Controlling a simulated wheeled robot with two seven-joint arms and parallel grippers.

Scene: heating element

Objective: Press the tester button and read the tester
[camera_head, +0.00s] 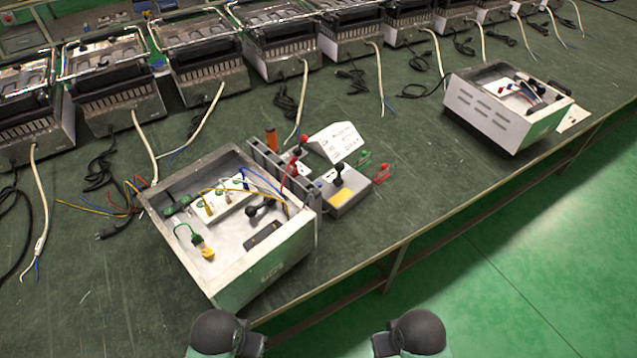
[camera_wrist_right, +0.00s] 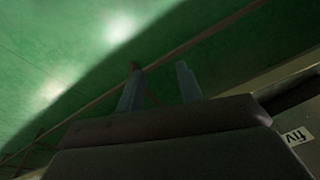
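The tester looks to be the small grey box (camera_head: 344,198) with a yellow label and a black knob, near the middle of the bench in the head view. I cannot make out its button or any reading. A red clip (camera_head: 382,173) and a green clip (camera_head: 364,158) lie by it. An open metal housing (camera_head: 281,260) with coloured wires inside stands to its left. My right gripper (camera_wrist_right: 158,67) shows in the right wrist view with two fingers apart and nothing between them, over the green floor. My left gripper is not in view.
A white lettered sign (camera_head: 337,142) stands behind the grey box, beside an orange cylinder (camera_head: 271,137). A second open housing (camera_head: 487,107) sits at the right. Several finished-looking units line the back. The bench (camera_head: 420,180) is clear between the box and the right housing.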

